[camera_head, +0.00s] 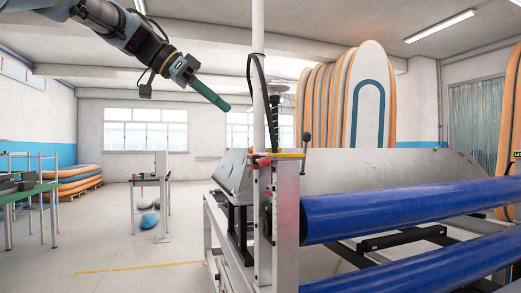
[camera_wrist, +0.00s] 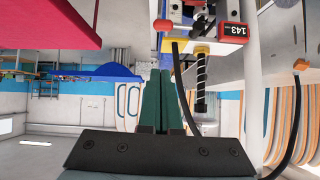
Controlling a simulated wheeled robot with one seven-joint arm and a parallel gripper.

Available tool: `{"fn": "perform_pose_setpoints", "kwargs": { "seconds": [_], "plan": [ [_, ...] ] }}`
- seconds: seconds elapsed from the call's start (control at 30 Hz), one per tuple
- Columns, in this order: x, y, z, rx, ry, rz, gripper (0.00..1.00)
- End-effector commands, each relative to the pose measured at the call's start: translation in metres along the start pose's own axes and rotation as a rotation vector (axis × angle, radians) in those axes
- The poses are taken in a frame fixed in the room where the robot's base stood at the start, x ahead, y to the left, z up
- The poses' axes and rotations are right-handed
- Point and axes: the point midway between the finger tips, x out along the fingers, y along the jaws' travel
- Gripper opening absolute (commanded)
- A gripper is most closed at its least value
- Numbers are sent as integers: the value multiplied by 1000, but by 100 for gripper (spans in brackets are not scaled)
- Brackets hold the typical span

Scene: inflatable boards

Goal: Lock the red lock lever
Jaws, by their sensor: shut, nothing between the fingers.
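A small red knob (camera_head: 264,161), which looks like the red lock lever's end, is on top of the machine's upright post in the head view. In the wrist view, which is upside down, a round red knob (camera_wrist: 162,25) shows near the top edge, beside the metal fittings. I cannot tell the lever's lock position. My gripper (camera_head: 224,105) is high to the upper left of the post, apart from it, pointing down to the right. Its green fingers (camera_wrist: 160,72) are together and empty, with the knob beyond their tips.
A white pole (camera_head: 258,90) with a black cable rises beside the post. A black-knobbed lever (camera_head: 306,138) stands to its right. Blue rollers (camera_head: 400,208) fill the lower right. A red counter box (camera_wrist: 233,32) is near the knob. Open floor lies left of the machine.

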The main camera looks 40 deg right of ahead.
Motion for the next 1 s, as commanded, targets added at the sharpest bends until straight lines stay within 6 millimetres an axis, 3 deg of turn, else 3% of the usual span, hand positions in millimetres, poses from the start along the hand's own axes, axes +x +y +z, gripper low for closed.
{"fn": "perform_pose_setpoints", "kwargs": {
  "seconds": [0.27,0.43,0.9,1.0],
  "plan": [
    [0,0,0,-1,-1,-1,0],
    [11,0,0,-3,-2,2,0],
    [101,0,-1,-4,-3,4,0],
    [112,0,12,-6,-4,0,0]
  ]
}}
